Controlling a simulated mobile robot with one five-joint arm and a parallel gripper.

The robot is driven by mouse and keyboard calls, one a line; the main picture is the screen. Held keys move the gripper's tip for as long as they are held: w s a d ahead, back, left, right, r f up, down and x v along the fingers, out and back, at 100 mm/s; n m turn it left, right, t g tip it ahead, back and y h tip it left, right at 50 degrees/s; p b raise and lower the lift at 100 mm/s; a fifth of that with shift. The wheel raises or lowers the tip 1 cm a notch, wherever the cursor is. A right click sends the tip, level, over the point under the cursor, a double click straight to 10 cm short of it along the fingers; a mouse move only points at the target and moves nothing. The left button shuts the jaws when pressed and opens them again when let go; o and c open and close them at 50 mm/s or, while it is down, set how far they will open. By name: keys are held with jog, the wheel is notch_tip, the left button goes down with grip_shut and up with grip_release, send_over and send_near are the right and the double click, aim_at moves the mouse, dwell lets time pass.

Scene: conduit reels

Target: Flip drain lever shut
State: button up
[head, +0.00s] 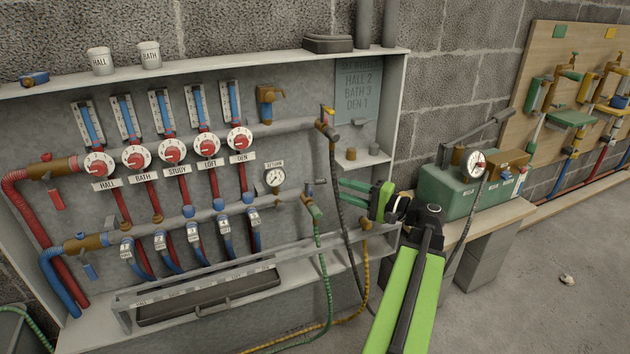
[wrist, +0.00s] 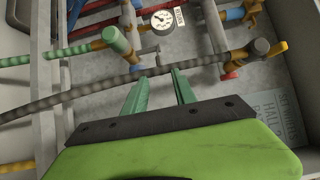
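No label reading "drain" is legible. At the right end of the lower manifold, a green hose fitting (head: 312,208) points down beside a small grey lever (head: 318,182). In the wrist view the green fitting (wrist: 116,40) and the small grey handle (wrist: 146,53) lie beyond the fingertips. The upper manifold ends in a brass valve with a yellow-orange lever (head: 328,110); this lever also shows at upper right in the wrist view (wrist: 277,49). My gripper (head: 340,194) is open and empty, its green fingers pointing left, close to the small grey lever. Contact cannot be told.
A dark hose (head: 338,190) hangs by my fingers and crosses the wrist view. Green and yellow hoses hang below. Dials and the RETURN gauge (head: 274,177) fill the cabinet to the left. A green pump box (head: 455,190) stands on a bench at right.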

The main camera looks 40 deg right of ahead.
aim_at(318, 181)
jog(key=x, duration=1.1)
jog(key=shift+w+a, duration=0.1)
jog(key=shift+w, duration=0.25)
grip_shut()
